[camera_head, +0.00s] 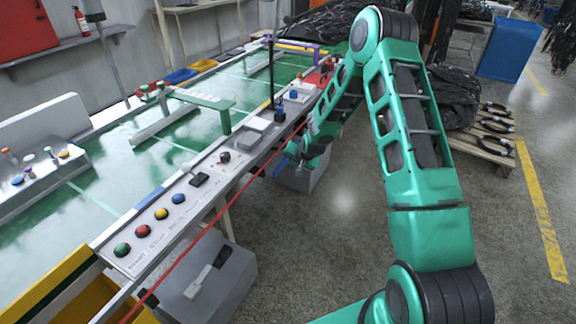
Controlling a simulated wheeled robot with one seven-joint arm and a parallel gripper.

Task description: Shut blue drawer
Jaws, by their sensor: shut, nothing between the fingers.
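My green arm reaches from the lower right up and over to the right edge of the workbench (125,262). My gripper (298,150) is small in the view, low beside the bench's edge, and is shut with nothing visible in it. Just below it is a grey box-shaped unit (305,178) with a narrow bluish part at its left. I cannot tell whether this is the blue drawer, or whether my gripper touches it. No blue drawer front shows clearly.
A red cable (180,257) runs along the bench's edge. Coloured buttons (142,231) line the control strip. Another grey unit (215,290) stands below the bench, near a yellow-sided container (45,285). A pallet (485,147) stands at the right. The floor between is clear.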

